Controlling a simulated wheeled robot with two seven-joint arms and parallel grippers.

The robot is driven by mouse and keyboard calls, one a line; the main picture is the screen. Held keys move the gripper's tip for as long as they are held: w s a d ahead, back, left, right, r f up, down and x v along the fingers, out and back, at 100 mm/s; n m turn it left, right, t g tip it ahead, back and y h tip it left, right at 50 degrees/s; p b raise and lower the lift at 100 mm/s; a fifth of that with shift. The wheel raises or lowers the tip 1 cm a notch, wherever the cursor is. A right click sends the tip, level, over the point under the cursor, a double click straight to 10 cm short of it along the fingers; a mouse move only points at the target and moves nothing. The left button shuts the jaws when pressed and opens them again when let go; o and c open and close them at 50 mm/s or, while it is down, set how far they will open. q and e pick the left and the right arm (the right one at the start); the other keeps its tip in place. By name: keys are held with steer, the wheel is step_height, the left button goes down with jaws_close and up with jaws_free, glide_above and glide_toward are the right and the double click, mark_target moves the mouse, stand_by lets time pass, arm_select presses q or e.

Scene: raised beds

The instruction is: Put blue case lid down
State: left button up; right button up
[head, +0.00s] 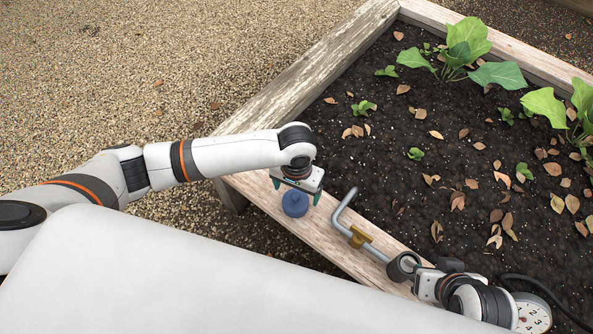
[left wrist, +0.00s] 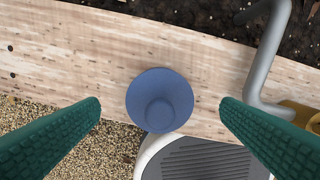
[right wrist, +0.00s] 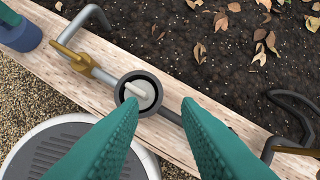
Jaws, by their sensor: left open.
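The blue case lid (head: 295,203) is a small round blue piece on the wooden rim of the raised bed (head: 262,192). In the left wrist view the lid (left wrist: 160,98) is a wide disc with a smaller round part at its middle. My left gripper (head: 297,190) is directly over it, with its green fingers wide apart on either side and a clear gap to the lid in the wrist view. My right gripper (right wrist: 160,106) has its green fingers apart, with nothing seen between them, over the rim near a dark ring-shaped fitting (right wrist: 138,92).
A bent grey pipe (head: 345,210) with a brass clamp (head: 360,237) lies along the rim, right of the lid. A round dial (head: 532,314) and a dark hose are at the lower right. Soil with plants and dry leaves fills the bed; gravel (head: 90,80) lies outside.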

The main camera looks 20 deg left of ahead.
mark_target(296, 193)
arm_select(q)
step_height(296, 193, up, 2)
steer(key=shift+r, duration=0.1)
step_height(296, 193, up, 4)
steer(key=shift+f+p, duration=0.1)
steer(key=shift+p, duration=0.9)
steer(key=shift+r, duration=0.45)
steer(key=s+d+m+t+h, duration=0.2)
steer(key=s+d+h, duration=0.2)
steer(key=s+d, duration=0.15)
steer(key=s+a+y, duration=0.2)
steer(key=s+a, duration=0.2)
steer(key=a, duration=0.3)
steer(key=s+a+n+t+y, duration=0.1)
steer(key=s+a, duration=0.4)
steer(key=a, duration=0.2)
steer(key=shift+a+t+y, duration=0.3)
steer(key=shift+y, duration=0.1)
arm_select(e)
steer(key=s, duration=0.1)
steer(key=g, duration=0.1)
steer(key=s, duration=0.1)
steer(key=shift+s+d+r+g, duration=0.3)
steer(key=shift+d+r, duration=0.1)
steer(key=shift+w, duration=0.1)
